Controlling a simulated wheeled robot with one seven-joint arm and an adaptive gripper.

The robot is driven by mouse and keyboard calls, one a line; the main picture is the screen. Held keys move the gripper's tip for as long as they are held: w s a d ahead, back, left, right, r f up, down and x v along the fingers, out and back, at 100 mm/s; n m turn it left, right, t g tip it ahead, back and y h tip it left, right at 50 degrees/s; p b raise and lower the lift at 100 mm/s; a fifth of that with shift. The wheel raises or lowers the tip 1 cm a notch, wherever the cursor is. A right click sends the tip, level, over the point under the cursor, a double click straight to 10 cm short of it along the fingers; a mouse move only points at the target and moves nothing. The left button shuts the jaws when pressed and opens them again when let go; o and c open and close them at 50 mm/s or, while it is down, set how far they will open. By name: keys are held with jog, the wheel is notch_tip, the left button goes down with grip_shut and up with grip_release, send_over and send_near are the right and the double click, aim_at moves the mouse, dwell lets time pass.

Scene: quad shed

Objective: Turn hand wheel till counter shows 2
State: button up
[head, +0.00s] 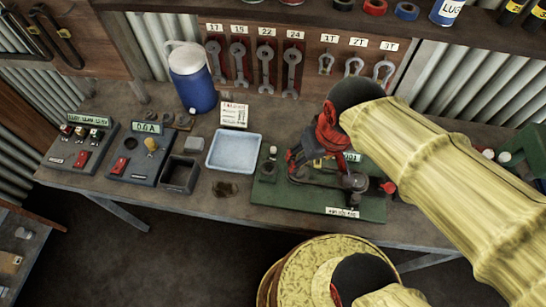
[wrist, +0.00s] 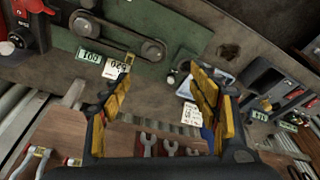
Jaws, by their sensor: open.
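A green board (head: 275,200) lies on the bench and carries a mechanism of dark round parts; it also shows in the wrist view (wrist: 185,38). A dark round part (head: 355,182) sits at its right, and a red knob (head: 389,188) is beside that. In the wrist view two round parts joined by a dark band show, one of them a pulley-like disc (wrist: 153,50). I cannot tell which part is the hand wheel. A small number plate (head: 352,157) shows behind, too small to read surely. My gripper (wrist: 162,92) is open and empty, above the board, partly hiding the mechanism.
A pale blue tray (head: 234,152) stands left of the board. Spanners (head: 266,65) hang on the back wall.

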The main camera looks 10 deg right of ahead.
aim_at(269, 167)
jog(key=w+a+f+m+g+p, duration=0.1)
jog(key=w+a+f+m, duration=0.1)
jog(key=f, duration=0.1)
jog(key=w+a+f+m+g+p, duration=0.1)
jog(key=w+a+f+m, duration=0.1)
jog(key=w+a+f, duration=0.1)
jog(key=w+a+f+m+g+p, duration=0.1)
jog(key=w+a+f+m+p, duration=0.1)
jog(key=f, duration=0.3)
jog(key=shift+w+a+g+h, duration=0.3)
jog(key=shift+w+a+g, duration=0.1)
jog(key=shift+a, duration=0.1)
jog(key=w+m, duration=0.2)
jog(key=shift+w+a+r+m+t, duration=0.2)
jog(key=shift+a+m+t, duration=0.1)
jog(key=shift+m, duration=0.1)
jog(key=shift+w+m, duration=0.1)
jog(key=shift+m, duration=0.7)
jog(key=shift+f+b, duration=0.55)
jog(key=shift+f, duration=3.3)
jog(key=shift+c, duration=0.7)
jog(key=c, duration=1)
